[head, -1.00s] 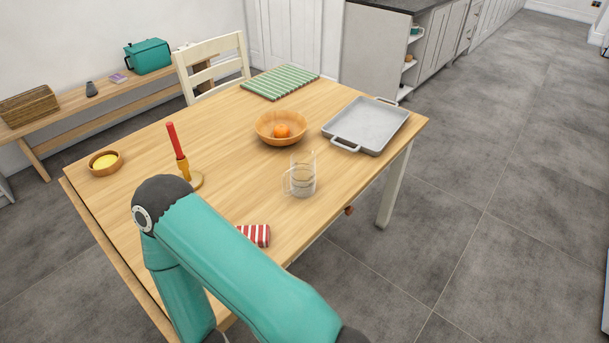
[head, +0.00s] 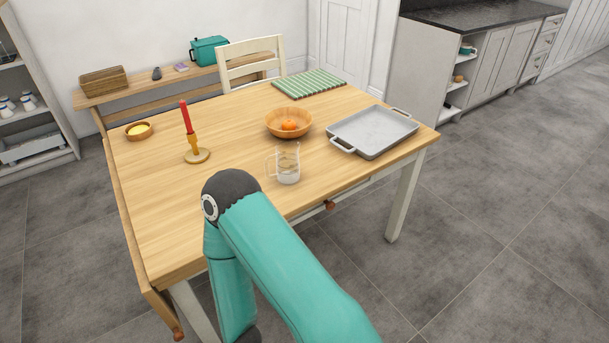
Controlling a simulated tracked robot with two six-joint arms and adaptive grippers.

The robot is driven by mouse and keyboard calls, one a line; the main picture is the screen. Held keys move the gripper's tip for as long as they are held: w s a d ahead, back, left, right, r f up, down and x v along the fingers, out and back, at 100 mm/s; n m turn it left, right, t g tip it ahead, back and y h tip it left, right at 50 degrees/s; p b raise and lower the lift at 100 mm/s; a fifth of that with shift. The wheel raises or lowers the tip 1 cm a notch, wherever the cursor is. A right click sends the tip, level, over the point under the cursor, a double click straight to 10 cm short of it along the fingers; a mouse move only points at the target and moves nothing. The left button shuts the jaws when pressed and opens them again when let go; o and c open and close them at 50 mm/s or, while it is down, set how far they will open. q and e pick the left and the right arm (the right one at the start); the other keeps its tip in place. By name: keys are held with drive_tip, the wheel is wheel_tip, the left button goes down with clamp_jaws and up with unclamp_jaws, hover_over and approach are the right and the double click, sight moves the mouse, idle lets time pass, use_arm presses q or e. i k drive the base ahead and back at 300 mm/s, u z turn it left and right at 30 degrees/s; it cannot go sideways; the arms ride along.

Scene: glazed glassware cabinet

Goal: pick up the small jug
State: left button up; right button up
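The small jug (head: 288,165) is a clear glass vessel with a handle on its left side. It stands upright near the front edge of the wooden table (head: 160,215). A teal arm of mine reaches up in front of the table, its dark elbow joint to the left of the jug and apart from it in the picture. Neither of my grippers is in the head view.
Behind the jug is a wooden bowl (head: 275,122) with an orange fruit. A grey tray (head: 375,130) lies to the right. A red candle (head: 187,117) in a holder and a small yellow-filled bowl (head: 140,131) stand left. A green striped mat (head: 309,83) lies at the back.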

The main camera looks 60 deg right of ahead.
sight(287, 156)
drive_tip(key=z, duration=1.05)
drive_tip(key=i, duration=0.35)
drive_tip(key=z, duration=0.2)
